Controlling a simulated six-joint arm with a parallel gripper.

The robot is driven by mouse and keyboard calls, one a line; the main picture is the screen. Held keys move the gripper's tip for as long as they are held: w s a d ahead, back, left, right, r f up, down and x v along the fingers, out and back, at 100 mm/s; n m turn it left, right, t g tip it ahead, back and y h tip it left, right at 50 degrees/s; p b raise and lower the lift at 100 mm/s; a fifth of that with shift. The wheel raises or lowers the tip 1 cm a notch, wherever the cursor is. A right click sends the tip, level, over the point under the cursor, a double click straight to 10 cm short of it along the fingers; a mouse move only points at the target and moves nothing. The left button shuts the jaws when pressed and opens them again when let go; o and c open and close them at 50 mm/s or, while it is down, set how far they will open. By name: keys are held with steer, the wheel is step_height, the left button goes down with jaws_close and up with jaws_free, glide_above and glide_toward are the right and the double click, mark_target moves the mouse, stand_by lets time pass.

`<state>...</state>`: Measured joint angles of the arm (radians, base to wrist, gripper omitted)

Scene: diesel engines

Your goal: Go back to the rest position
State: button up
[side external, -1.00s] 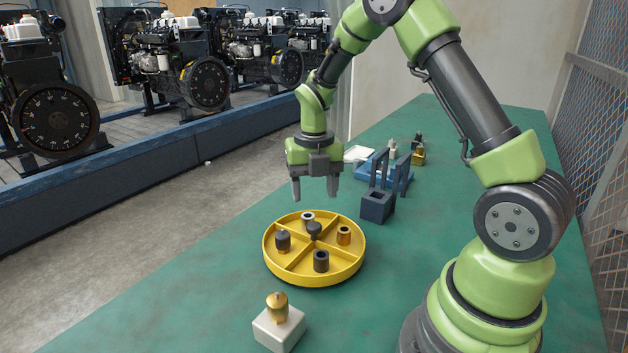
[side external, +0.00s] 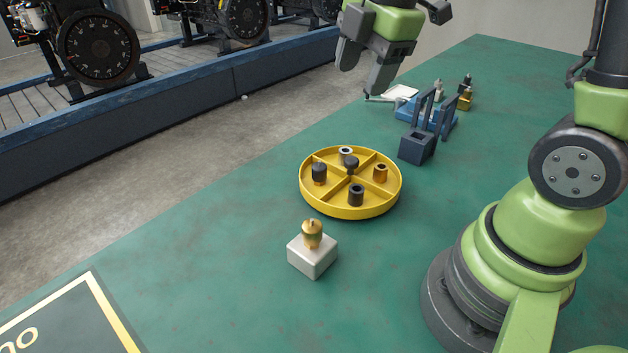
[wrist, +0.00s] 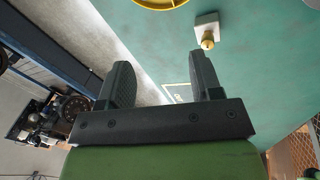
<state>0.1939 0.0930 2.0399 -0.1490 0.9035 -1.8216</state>
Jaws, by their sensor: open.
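My gripper (side external: 362,80) hangs high at the top of the side view, above the far edge of the table and clear of everything. Its two grey fingers are apart with nothing between them. In the wrist view my gripper (wrist: 160,62) also shows spread, empty fingers. Most of my arm above it is out of frame in the side view.
A yellow divided tray (side external: 350,211) holds several small cylindrical parts. A white block (side external: 312,262) bearing a brass part (side external: 312,234) stands in front. A dark square holder (side external: 417,149) and a blue fixture (side external: 445,127) stand behind. The table's left front is mostly clear.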

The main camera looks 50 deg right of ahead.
steer(key=s+a+r+m+t+y, duration=0.1)
steer(key=s+a+r+m+t, duration=0.1)
steer(key=s+m, duration=0.4)
steer(key=s+a+r+m+t, duration=0.2)
steer(key=s+a+m, duration=0.3)
steer(key=m, duration=0.8)
steer(key=shift+s+r+y, duration=0.4)
steer(key=shift+s+r, duration=0.35)
